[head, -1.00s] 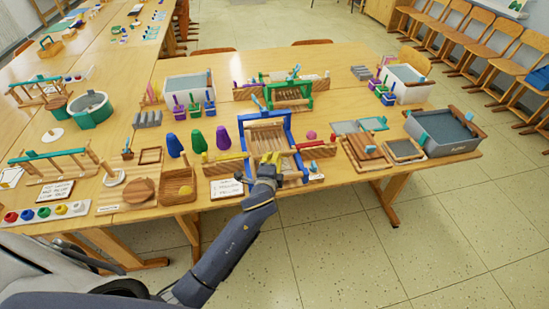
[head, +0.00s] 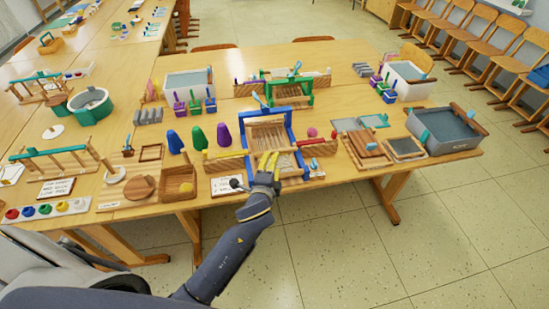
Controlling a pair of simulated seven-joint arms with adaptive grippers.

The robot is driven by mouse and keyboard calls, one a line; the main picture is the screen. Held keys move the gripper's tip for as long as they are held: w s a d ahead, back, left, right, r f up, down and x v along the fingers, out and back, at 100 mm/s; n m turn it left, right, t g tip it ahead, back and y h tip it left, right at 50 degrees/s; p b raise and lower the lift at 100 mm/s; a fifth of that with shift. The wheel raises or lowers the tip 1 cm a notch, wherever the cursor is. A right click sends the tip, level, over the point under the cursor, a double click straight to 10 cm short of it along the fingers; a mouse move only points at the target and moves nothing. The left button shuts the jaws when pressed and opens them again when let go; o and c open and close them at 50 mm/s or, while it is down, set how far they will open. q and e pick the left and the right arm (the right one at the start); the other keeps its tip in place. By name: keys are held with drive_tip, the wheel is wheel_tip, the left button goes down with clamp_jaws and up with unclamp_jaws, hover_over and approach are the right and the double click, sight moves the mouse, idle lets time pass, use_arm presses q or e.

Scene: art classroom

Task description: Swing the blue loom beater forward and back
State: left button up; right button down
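The blue loom (head: 289,128) stands near the front edge of the table, with blue side posts, a blue top bar and pale wooden bars and threads inside. Its beater is hard to tell apart from the frame at this size. My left gripper (head: 267,163) reaches in over the front of the loom, its yellow fingers in front of the wooden bars. Whether the fingers touch or hold a part is too small to tell. The wrist hides the loom's lower front. My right gripper is out of view.
A green loom (head: 298,92) stands behind. Blue, green and purple cones (head: 223,134) and a wooden tray (head: 180,184) are on the left. Wooden frames (head: 366,150) and a grey basin (head: 447,130) are on the right. A card (head: 226,186) lies beside the wrist.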

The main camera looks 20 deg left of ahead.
use_arm(q)
drive_tip(key=v, duration=0.7)
drive_tip(key=shift+s, duration=0.15)
